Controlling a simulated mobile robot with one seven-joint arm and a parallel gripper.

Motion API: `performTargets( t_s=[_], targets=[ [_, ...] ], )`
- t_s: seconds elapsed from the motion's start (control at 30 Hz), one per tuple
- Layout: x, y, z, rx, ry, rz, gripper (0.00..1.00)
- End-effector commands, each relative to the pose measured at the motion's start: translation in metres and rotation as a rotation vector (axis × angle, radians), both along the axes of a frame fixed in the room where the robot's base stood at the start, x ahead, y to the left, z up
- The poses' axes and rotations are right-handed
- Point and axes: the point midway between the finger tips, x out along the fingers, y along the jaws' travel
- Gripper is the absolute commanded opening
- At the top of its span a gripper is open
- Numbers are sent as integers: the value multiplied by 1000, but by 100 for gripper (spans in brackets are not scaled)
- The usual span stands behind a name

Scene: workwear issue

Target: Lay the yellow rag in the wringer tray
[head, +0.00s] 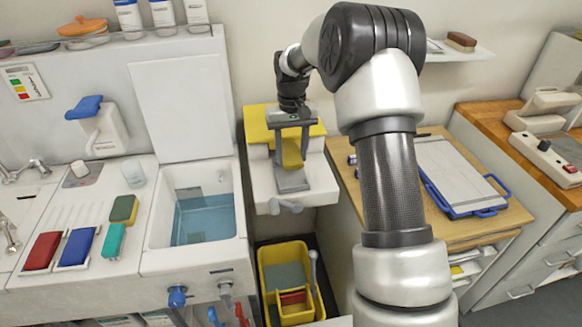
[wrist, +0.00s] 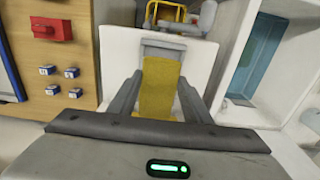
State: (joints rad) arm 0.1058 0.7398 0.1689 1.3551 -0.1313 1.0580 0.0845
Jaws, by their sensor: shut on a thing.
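The yellow rag (head: 291,152) is between the fingers of my gripper (head: 292,140), which is shut on it. In the wrist view the rag (wrist: 160,88) runs down between the two grey fingers of my gripper (wrist: 161,85). A grey tray (head: 293,182), which looks like the wringer tray, is set in a white unit below the gripper. Its grey end (wrist: 165,49) shows past the rag in the wrist view. The rag's lower end is close over the tray; I cannot tell whether they touch. My wrist hides the rag's near end.
A white basin of water (head: 203,215) is left of the unit. A wooden counter with a clipboard (head: 455,175) is right. A yellow bucket (head: 268,295) stands below. A grey handle (head: 284,206) sticks out at the unit's front.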

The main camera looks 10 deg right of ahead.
Motion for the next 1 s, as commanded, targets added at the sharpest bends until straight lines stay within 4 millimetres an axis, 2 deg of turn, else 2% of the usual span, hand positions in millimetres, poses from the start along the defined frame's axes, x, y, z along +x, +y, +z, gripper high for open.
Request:
performTargets(
  t_s=[0.07,0.27,0.5,0.87,0.9,1.0],
  targets=[
    [-1,0,-12,1,2,0,19],
    [0,0,-27,1,0,-1,19],
    [0,0,-57,1,0,0,19],
    [0,0,-62,1,-2,0,19],
    [0,0,-61,1,-2,-1,48],
    [0,0,-61,1,-2,0,63]
  ],
)
